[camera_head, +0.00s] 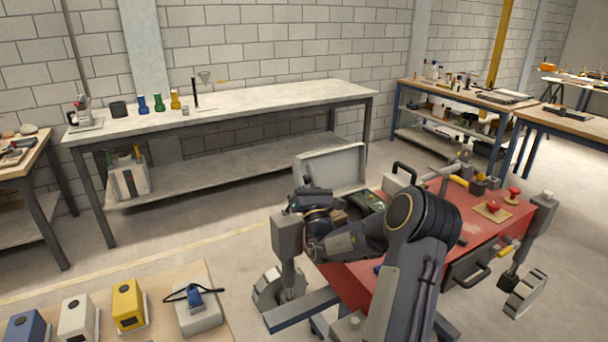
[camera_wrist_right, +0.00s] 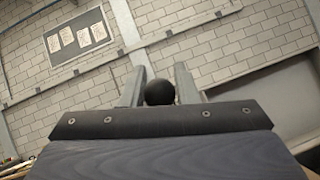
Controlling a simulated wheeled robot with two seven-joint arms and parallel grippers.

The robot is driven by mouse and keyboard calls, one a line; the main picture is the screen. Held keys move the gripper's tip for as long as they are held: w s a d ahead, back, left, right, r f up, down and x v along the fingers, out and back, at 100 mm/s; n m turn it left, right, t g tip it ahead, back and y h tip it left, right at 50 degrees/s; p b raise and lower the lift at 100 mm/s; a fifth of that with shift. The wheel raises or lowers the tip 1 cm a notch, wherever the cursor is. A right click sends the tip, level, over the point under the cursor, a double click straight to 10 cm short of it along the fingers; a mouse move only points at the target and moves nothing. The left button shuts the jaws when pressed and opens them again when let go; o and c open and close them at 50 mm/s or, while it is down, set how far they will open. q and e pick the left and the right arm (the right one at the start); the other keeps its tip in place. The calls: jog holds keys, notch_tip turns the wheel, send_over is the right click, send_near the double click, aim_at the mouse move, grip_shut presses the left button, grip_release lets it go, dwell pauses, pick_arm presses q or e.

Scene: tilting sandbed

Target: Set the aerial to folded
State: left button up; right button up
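A black ball-shaped knob (camera_wrist_right: 160,92) sits between the two grey fingers of my right gripper (camera_wrist_right: 160,80) in the right wrist view, and both fingers appear to touch it. Whatever carries the knob is hidden behind the gripper body, so I cannot tell whether it is the aerial's tip. In the head view my right arm reaches over the left part of a red-topped bench (camera_head: 455,240); its gripper end is at dark parts near an open grey case (camera_head: 335,165). I cannot make out an aerial rod there. My left gripper is not in view.
A table at lower left holds blue, white and yellow boxes (camera_head: 128,305). A long workbench (camera_head: 250,100) stands along the wall.

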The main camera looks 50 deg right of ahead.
jog(key=o, duration=0.3)
jog(key=shift+o, duration=0.2)
jog(key=b+v, duration=0.1)
jog(key=v, duration=0.7)
jog(key=shift+b, duration=0.35)
